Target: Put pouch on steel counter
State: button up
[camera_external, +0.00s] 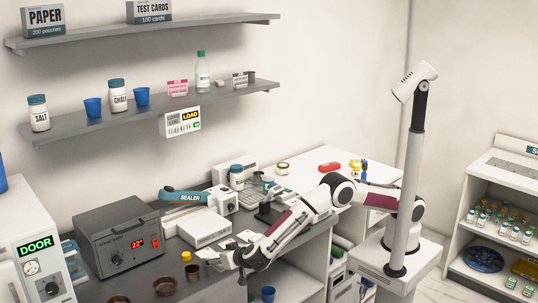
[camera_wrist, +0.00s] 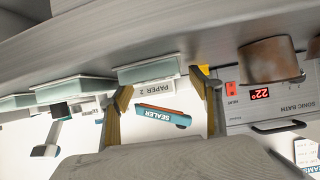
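My gripper (camera_external: 226,260) is low over the front of the grey steel counter (camera_external: 235,284) in the external view. In the wrist view, which is upside down, its two yellowish fingers (camera_wrist: 162,95) stand well apart with nothing visibly held between them. A tray labelled PAPER 2 (camera_wrist: 153,88), with a pale green top, shows beyond the fingers. I cannot make out for certain which thing is the pouch. Small pale flat pieces (camera_external: 207,255) lie near my gripper in the external view, too small to identify.
The sealer (camera_external: 186,196) stands behind a white box (camera_external: 204,228). The sonic bath (camera_external: 131,238) is to the left, with brown cups (camera_external: 165,286) in front. A white sterilizer (camera_external: 30,262) marks the left end. Shelves (camera_external: 150,112) hang above.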

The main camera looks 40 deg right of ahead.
jog(key=shift+r, duration=0.15)
jog(key=v, duration=1.2)
dwell(0.3)
dwell(0.7)
